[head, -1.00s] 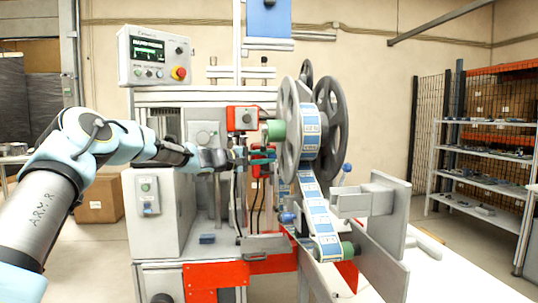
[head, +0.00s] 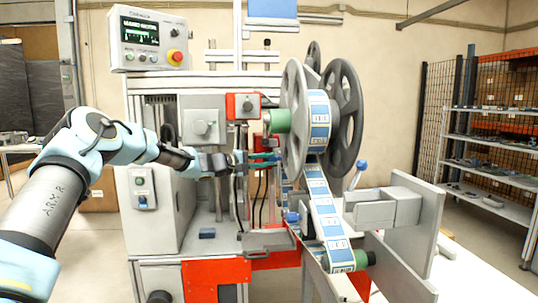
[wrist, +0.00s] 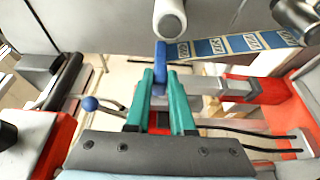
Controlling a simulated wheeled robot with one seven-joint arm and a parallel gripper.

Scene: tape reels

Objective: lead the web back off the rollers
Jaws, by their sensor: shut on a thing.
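The web, a strip of blue and white labels (head: 322,205), comes down from the large grey reel (head: 293,118) to a green-ended roller (head: 362,259) at lower right. Part of the strip also shows behind, left of this run. In the wrist view the web (wrist: 232,45) runs rightward from a blue tab (wrist: 160,62), just below a pale roller (wrist: 170,18). My gripper (head: 272,159) is left of the reel. In the wrist view its teal fingers (wrist: 160,82) are shut on the blue tab. The web's path between the tab and the reel is partly hidden.
A grey bracket (head: 375,212) and upright plate stand right of the web. A blue-knobbed lever (head: 361,166) is near the reel. The red-boxed unit (head: 243,106) and black cables are close to my gripper. A control box (head: 150,42) stands at upper left.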

